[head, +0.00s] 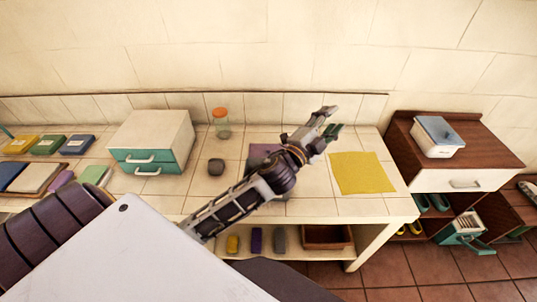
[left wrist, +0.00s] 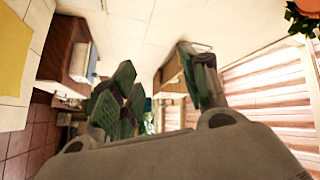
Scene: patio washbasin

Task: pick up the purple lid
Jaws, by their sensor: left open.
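No piece is clearly recognisable as a purple lid. A flat purple piece (head: 263,151) lies on the tiled counter, partly hidden behind my left arm; I cannot tell whether it is a lid or a cloth. A small purple piece (head: 62,179) lies at the far left, and a dark purple block (head: 257,240) stands on the shelf below. My left gripper (head: 331,121) is open and empty above the back of the counter, right of the flat purple piece. Its spread fingers also show in the left wrist view (left wrist: 160,85). My right gripper is not in view.
A yellow cloth (head: 362,173) lies right of my left arm. A wooden cabinet (head: 480,155) with a lidded box (head: 437,137) stands at right.

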